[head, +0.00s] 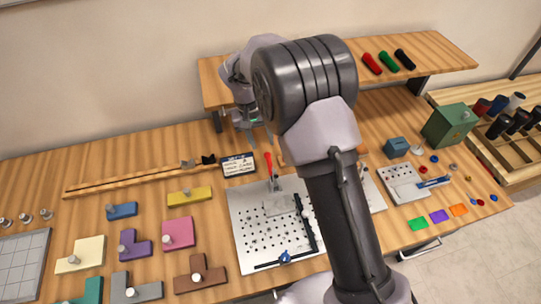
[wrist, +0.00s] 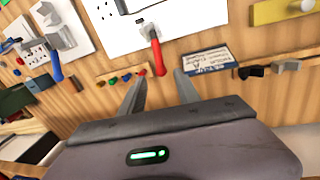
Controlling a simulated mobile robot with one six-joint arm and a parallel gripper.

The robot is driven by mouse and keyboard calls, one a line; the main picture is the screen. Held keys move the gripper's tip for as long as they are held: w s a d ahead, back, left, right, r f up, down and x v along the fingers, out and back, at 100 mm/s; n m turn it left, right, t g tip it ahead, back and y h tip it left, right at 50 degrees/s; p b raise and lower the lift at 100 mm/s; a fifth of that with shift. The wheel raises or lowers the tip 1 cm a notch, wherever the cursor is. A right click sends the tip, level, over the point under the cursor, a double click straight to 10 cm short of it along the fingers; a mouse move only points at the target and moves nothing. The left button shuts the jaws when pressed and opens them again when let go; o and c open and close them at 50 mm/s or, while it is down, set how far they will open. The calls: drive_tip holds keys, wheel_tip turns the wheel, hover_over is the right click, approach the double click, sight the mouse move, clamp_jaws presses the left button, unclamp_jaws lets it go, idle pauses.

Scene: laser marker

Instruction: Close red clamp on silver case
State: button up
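The red clamp handle (head: 268,163) stands upright at the back edge of the white perforated plate (head: 247,228), beside a flat grey piece (head: 279,205) that may be the silver case. In the wrist view the red handle (wrist: 157,55) points toward my gripper, with its metal base at the plate's edge. My gripper (wrist: 160,76) is open, with the red handle's end lying between the lines of its two fingers. No contact is visible. In the head view my gripper (head: 246,135) is behind the plate, partly hidden by my arm.
A dark-framed card (head: 238,165) lies left of the red handle. A raised wooden shelf (head: 440,52) with coloured grips stands behind. A green box (head: 449,124) is at the right. Coloured blocks with knobs, such as the pink one (head: 178,233), lie at the left.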

sight(268, 159)
drive_tip(key=f, duration=0.3)
drive_tip(key=d+f+b, duration=0.1)
drive_tip(key=f, duration=0.2)
drive_tip(key=d+f, duration=0.1)
drive_tip(key=f, duration=0.3)
drive_tip(key=shift+w+b, duration=0.1)
drive_tip(key=shift+b, duration=0.2)
drive_tip(key=shift+r, duration=0.1)
drive_tip(key=shift+c, duration=0.5)
clamp_jaws()
